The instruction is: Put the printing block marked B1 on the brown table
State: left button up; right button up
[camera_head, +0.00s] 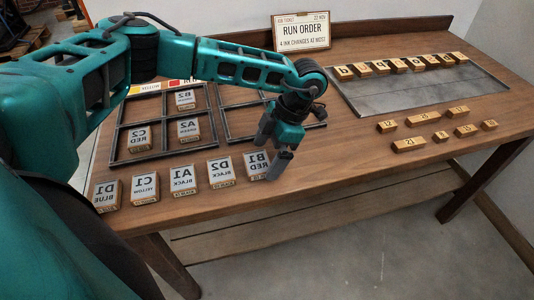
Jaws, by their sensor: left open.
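The printing block marked B1 (254,168), labelled RED, sits on the brown table (330,170) at the right end of the front row of blocks. Its white top carries mirrored lettering. My left gripper (272,152) points down over the right part of B1, its fingers open. The fingers cover part of B1; I cannot tell whether they touch it. My right gripper is not in view.
Blocks D2 (221,169), A1 (183,178), C1 (144,187) and D1 (107,194) stand left of B1. Behind is a dark divided frame (159,159) holding B2, A2 and C2. Small number blocks (409,145) and a metal tray (400,96) lie right.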

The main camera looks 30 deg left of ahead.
pick_arm(q)
jog(key=v, duration=1.1)
jog(key=shift+s, duration=0.1)
